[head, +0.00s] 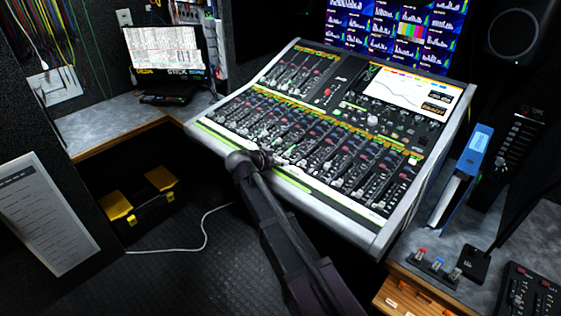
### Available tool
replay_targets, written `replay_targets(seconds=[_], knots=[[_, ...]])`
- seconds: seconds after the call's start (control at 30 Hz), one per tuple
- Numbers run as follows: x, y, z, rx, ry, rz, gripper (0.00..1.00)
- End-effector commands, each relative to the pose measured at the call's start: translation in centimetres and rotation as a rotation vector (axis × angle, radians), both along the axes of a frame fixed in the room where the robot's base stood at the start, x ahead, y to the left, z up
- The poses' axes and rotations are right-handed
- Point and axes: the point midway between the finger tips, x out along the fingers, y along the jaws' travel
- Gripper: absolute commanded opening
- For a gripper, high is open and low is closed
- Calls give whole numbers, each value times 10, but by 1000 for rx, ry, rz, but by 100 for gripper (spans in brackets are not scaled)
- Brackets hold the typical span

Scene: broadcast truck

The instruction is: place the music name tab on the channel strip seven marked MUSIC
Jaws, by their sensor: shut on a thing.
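The mixing console (340,218) fills the middle of the head view, tilted, with rows of faders and a screen at its upper right. My gripper (277,158) is over the console's lower front part, left of its middle, close to the fader rows. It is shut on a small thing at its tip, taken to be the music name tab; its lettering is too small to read. My gripper hides part of the strips under it. The strip labels are too small to read, so I cannot tell which strip is marked MUSIC. Contact with the console cannot be told.
A blue binder (462,175) stands on the right-hand desk, with several small coloured pieces (437,264) near its front edge. A black-and-yellow toolbox (140,205) sits at lower left. A white cable (205,235) lies on the floor. Monitors (390,35) stand behind the console.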

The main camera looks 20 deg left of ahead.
Motion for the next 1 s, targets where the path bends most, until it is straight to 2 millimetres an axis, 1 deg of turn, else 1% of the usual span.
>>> replay_targets(seconds=[0.17,0.2,0.27,0.3,0.7,0.9,1.0], knots=[[0,0,-4,0,0,0,32],[0,0,-3,0,0,0,64],[0,0,-2,0,0,0,82],[0,0,-2,0,0,0,93],[0,0,-2,0,0,0,93],[0,0,1,0,0,0,93],[-7,3,6,0,0,1,93]])
